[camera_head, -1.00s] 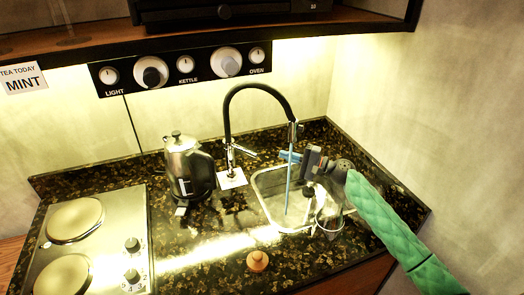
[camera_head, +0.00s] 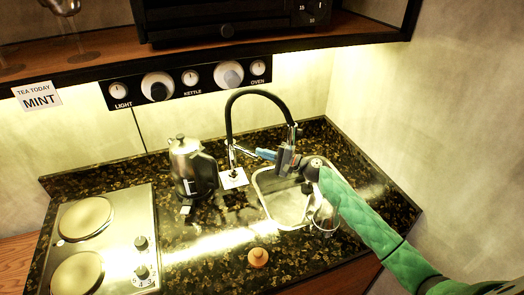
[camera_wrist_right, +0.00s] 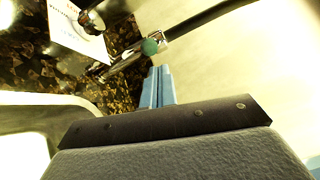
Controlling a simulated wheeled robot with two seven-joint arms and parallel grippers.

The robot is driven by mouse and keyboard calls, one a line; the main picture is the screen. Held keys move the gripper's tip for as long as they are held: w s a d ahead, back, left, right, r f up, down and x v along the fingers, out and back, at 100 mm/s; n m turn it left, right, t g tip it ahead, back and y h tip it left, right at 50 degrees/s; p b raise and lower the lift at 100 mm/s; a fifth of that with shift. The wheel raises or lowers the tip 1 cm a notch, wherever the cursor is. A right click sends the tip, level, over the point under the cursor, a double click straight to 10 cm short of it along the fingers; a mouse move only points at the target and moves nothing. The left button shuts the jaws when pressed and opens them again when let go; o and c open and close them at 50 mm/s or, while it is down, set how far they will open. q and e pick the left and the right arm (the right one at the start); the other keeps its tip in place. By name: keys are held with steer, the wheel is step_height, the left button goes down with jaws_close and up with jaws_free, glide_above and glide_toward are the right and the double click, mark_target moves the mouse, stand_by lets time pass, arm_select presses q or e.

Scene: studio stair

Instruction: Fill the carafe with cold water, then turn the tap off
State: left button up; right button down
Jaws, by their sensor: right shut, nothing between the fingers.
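The black gooseneck tap (camera_head: 229,125) arches over the steel sink (camera_head: 262,190), its spout end hanging above the basin. Its chrome lever (camera_head: 242,149) sticks out to the right of the tap's foot. A clear glass carafe (camera_head: 327,218) stands at the sink's front right; its water level cannot be made out. No water stream shows below the spout. My right gripper (camera_head: 265,154) is shut and empty, its blue fingertips close to the lever's end; touch cannot be told. In the right wrist view the blue fingers (camera_wrist_right: 158,86) point at the chrome tap parts (camera_wrist_right: 125,62). My left gripper is out of view.
A steel kettle (camera_head: 190,168) stands left of the tap. A two-plate hob (camera_head: 118,235) is at the left. A wooden knob-like stopper (camera_head: 258,257) lies on the front counter (camera_head: 215,262). A shelf (camera_head: 90,50) overhangs the back, above the knob panel (camera_head: 205,82).

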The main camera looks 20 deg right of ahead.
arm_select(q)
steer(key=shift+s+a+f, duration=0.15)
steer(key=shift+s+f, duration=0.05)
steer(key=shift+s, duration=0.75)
arm_select(e)
steer(key=shift+s+a, duration=0.3)
steer(key=shift+a, duration=0.1)
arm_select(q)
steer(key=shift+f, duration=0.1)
arm_select(e)
steer(key=shift+a, duration=0.1)
